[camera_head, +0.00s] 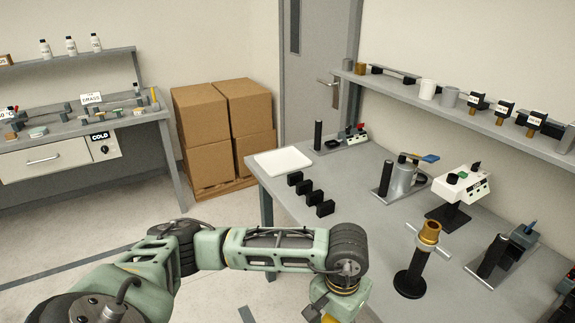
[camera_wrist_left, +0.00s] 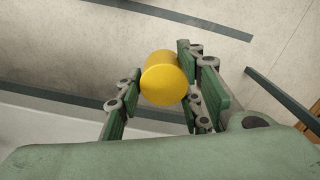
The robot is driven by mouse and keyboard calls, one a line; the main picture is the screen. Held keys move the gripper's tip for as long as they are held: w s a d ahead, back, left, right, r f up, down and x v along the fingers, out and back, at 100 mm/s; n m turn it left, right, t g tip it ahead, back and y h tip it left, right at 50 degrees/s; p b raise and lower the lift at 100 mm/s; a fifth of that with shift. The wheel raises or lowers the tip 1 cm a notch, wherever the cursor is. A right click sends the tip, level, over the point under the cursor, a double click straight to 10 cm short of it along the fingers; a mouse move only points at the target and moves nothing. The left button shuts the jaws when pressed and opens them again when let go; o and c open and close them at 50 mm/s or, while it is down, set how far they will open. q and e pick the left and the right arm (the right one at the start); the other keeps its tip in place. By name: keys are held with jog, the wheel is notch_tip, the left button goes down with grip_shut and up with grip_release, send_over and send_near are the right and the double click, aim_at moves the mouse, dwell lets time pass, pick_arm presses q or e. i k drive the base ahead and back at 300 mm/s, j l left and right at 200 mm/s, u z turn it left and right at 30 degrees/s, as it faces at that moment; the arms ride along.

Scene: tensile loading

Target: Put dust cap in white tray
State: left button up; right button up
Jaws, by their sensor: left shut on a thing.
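The dust cap appears as a yellow cylinder (camera_wrist_left: 165,78) in the left wrist view, held between the green fingers of my left gripper (camera_wrist_left: 160,95). In the head view my left gripper (camera_head: 328,308) is at the bottom edge, mostly cut off, in front of the table's near left edge. A bit of yellow (camera_head: 329,319) shows there. The white tray (camera_head: 283,162) lies flat at the far left corner of the grey table, well beyond the gripper, and looks empty. My right gripper is not in view.
Several black blocks (camera_head: 309,192) stand in a row on the table (camera_head: 350,180) near the tray. A black post with a brass top (camera_head: 411,279) stands right of my arm. Fixtures with a white control box (camera_head: 461,186) stand farther right. Cardboard boxes (camera_head: 208,121) are behind.

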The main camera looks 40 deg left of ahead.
aim_at(283, 162)
jog(key=i+j, duration=0.1)
jog(key=j, duration=0.3)
jog(key=i+j, duration=0.15)
jog(key=j, duration=0.25)
jog(key=i+j, duration=0.1)
jog(key=j, duration=0.3)
jog(key=i+j, duration=0.1)
jog(key=j, duration=0.3)
jog(key=i+j, duration=0.15)
jog(key=j, duration=0.25)
jog(key=i+j, duration=0.1)
jog(key=j, duration=0.3)
